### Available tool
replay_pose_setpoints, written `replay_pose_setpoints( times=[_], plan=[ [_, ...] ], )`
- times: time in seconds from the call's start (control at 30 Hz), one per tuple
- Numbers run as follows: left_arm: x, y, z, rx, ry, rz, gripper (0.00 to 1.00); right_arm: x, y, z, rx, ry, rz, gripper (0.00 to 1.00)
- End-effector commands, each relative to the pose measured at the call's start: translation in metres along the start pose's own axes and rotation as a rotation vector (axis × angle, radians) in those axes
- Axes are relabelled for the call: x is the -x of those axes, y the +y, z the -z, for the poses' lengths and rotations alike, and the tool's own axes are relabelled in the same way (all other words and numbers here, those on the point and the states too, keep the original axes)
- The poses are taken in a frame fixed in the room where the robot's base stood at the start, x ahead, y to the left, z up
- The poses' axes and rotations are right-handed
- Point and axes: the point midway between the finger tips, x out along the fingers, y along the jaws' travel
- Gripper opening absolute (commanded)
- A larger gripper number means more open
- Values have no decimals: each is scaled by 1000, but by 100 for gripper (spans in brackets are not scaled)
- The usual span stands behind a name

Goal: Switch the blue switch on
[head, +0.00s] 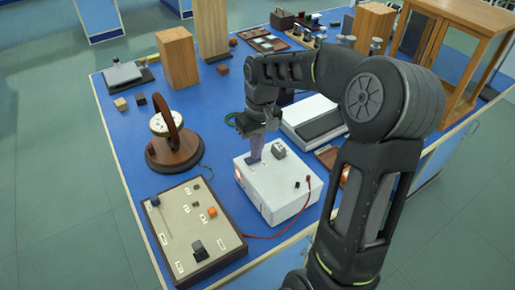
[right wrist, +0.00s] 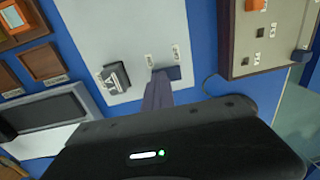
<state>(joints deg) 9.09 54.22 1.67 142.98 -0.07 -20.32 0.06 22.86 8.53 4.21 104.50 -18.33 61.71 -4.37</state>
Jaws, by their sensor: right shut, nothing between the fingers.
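A white box (head: 272,195) stands near the front edge of the blue bench. In the right wrist view its pale top face (right wrist: 130,35) shows a small dark blue switch (right wrist: 173,73) and a grey-black switch (right wrist: 115,78), with small labels near the blue one. My right gripper (head: 255,153) points down at the box top, its fingers shut and empty. In the right wrist view the fingertips (right wrist: 160,76) are right beside the blue switch and partly hide it; I cannot tell whether they touch. Whether the switch is on or off cannot be told. My left gripper is out of view.
A beige control panel (head: 190,228) with knobs lies left of the box, and a red cable runs between them. A round wooden-based instrument (head: 172,150) stands behind the panel. A white-topped device (head: 312,120) lies behind the box. A wooden cabinet (head: 455,50) stands at the back right.

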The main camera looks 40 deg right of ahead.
Motion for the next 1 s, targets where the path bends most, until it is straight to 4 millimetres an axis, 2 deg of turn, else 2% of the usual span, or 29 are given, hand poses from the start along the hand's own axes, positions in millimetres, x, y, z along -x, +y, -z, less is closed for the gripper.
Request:
replay_pose_setpoints(
  times=[0.03,0.23,0.63,0.77,0.97,1.0],
  plan=[
    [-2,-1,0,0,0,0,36,-11,-5,-6,2,-23,8,0],
    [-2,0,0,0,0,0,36,-10,-14,-5,1,-22,12,0],
    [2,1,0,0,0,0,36,-4,-18,-4,8,-19,15,0],
    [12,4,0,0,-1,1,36,10,-18,-2,8,-15,12,0],
    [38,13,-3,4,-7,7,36,51,-13,4,-1,3,-1,0],
    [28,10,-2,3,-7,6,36,52,-12,5,-2,6,-2,0]
  ],
)
